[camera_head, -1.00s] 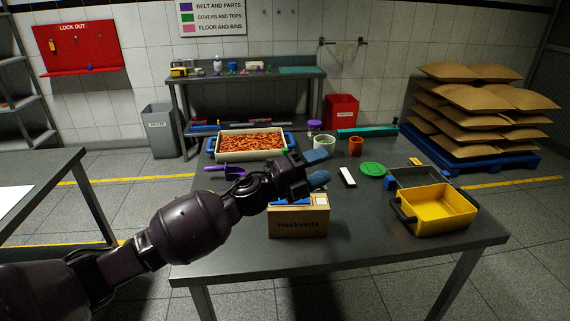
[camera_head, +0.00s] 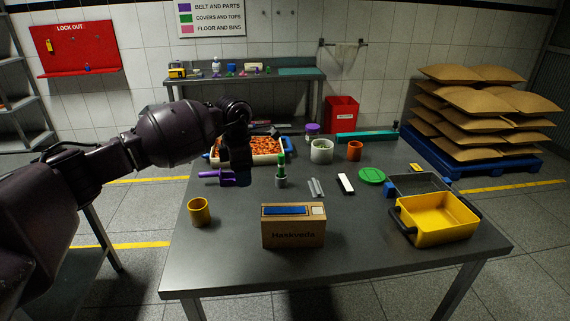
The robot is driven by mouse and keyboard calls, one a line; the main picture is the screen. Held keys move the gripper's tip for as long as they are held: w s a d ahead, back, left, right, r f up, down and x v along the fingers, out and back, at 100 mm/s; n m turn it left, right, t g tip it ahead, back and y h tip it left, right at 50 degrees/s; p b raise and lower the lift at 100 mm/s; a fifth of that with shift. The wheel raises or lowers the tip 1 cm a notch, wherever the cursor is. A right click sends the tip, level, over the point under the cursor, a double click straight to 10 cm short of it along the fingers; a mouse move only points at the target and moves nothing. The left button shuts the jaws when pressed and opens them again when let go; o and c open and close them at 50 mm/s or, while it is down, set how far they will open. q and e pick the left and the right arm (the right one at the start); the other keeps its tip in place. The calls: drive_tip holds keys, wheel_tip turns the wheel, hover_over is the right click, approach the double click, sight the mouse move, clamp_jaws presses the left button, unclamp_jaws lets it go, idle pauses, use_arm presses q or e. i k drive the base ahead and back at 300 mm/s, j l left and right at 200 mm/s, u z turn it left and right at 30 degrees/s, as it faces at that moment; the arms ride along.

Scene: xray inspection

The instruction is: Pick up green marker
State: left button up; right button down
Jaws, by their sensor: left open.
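The green marker (camera_head: 281,163) appears to be the slim green upright thing near the middle of the table. Its lower end meets a short grey piece (camera_head: 281,183), and I cannot tell whether that is a holder or part of it. My left gripper (camera_head: 240,172) points down over the table, to the left of the marker and apart from it. It is open and holds nothing that I can see. Its fingertips are dark and hard to make out. My right gripper is not in view.
An orange-filled tray (camera_head: 211,154) lies behind my left gripper. A purple scoop (camera_head: 212,175), yellow cup (camera_head: 200,212), cardboard box (camera_head: 293,233), grey metal piece (camera_head: 316,188), white cup (camera_head: 321,151) and yellow bin (camera_head: 437,221) stand around. The front left tabletop is clear.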

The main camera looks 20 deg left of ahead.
sight(280, 157)
drive_tip(key=i, duration=0.85)
